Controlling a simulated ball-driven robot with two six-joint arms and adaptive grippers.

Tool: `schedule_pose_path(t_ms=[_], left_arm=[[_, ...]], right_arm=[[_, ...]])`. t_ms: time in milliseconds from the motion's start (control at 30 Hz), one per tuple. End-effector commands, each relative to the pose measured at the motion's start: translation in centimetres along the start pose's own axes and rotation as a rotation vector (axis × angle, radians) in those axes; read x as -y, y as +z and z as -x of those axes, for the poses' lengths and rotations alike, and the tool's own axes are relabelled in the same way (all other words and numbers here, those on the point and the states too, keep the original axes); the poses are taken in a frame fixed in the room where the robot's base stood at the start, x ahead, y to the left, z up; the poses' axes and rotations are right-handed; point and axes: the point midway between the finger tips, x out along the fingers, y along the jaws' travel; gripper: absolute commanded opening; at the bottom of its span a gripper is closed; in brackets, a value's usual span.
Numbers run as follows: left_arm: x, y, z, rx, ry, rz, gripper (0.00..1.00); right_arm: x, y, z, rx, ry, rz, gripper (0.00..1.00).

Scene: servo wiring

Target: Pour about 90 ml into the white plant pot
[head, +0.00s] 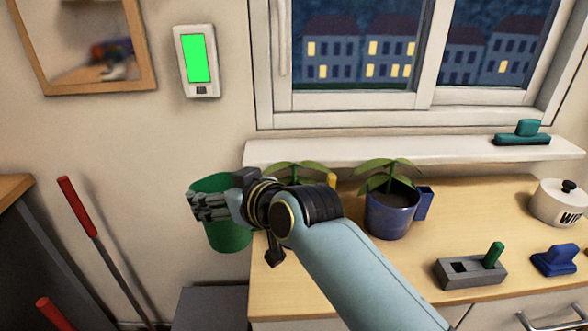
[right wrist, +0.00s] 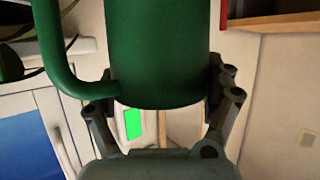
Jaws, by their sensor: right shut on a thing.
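My right gripper (head: 208,206) is shut on a green can (head: 228,236), held left of the counter's left edge. In the right wrist view the fingers (right wrist: 160,98) clasp both sides of the green can (right wrist: 160,50), and a curved green tube runs down its left side. The can's contents are hidden. Behind my right arm, leaves of one plant (head: 300,167) show, with a small yellow piece beside them; its pot is hidden, so its colour cannot be told. A second plant stands in a blue pot (head: 390,217) with a blue tab. My left gripper is not in view.
The wooden counter (head: 465,205) holds a grey block with a green lever (head: 472,270), a blue object (head: 556,260) and a white lidded pot (head: 560,203). A teal brush (head: 522,134) lies on the sill. Red-handled tools (head: 88,220) lean at left.

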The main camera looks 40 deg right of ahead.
Motion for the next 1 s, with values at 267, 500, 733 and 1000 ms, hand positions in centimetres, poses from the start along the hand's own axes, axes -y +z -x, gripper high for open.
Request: schedule_pose_path(t_ms=[267,500,733,1000], left_arm=[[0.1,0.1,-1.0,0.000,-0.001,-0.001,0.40],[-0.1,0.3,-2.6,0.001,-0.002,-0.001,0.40],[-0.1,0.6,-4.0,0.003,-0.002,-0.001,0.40],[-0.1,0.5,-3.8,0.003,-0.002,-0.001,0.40]], right_arm=[[-0.8,-0.2,0.3,-0.024,-0.024,-0.061,0.26],[-2.1,-0.5,0.8,-0.056,-0.075,-0.180,0.26],[-3.6,-1.0,1.4,-0.095,-0.131,-0.314,0.26],[-5.3,-3.2,2.8,-0.134,-0.189,-0.455,0.26]])
